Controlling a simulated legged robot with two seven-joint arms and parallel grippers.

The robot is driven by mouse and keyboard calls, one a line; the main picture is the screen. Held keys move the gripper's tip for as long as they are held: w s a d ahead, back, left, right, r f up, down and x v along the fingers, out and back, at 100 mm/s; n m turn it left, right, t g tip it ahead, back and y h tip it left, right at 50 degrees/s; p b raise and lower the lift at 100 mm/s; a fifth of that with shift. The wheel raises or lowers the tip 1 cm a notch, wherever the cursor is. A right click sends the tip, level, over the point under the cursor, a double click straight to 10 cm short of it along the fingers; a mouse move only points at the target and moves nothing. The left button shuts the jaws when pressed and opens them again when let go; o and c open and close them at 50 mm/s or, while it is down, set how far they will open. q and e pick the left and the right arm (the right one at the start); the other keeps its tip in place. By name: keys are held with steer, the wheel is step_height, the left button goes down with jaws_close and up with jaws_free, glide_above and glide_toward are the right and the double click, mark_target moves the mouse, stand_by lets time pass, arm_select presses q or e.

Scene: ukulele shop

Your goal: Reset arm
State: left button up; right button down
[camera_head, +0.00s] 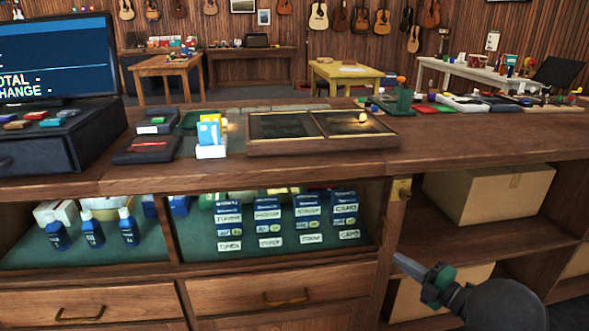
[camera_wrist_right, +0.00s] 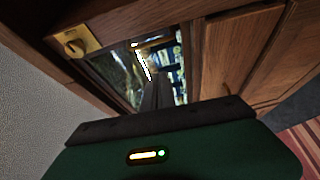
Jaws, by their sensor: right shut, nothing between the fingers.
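My right gripper (camera_head: 408,264) comes in from the lower right in the head view. It is shut and empty, in front of the counter's (camera_head: 440,163) open shelves, just below a brass lock plate (camera_head: 401,189). In the right wrist view my right gripper's fingers (camera_wrist_right: 157,92) are together, pointing toward the glass display case (camera_wrist_right: 116,72) with blue boxes behind it. The brass lock (camera_wrist_right: 76,43) shows at the upper left there. My left gripper is not in view.
A register screen (camera_head: 55,60) stands at the left of the counter. A framed tray (camera_head: 320,131) and a card holder (camera_head: 210,140) sit on top. Drawers (camera_head: 285,298) close the lower front.

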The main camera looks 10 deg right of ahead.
steer(key=s+a+f+m+g+h, duration=0.1)
steer(key=a+f+m+g+h, duration=0.6)
steer(key=m, duration=0.8)
steer(key=s+a+f+m+g, duration=0.3)
steer(key=s+a, duration=0.4)
steer(key=s, duration=0.3)
steer(key=s+a+f+m+g, duration=0.35)
steer(key=s+a, duration=0.35)
steer(key=s, duration=0.4)
step_height(320, 180, up, 36)
steer(key=p, duration=3.5)
steer(key=shift+s+a+f+m, duration=0.15)
steer(key=shift+s+a+m, duration=0.2)
steer(key=shift+s+a, duration=0.1)
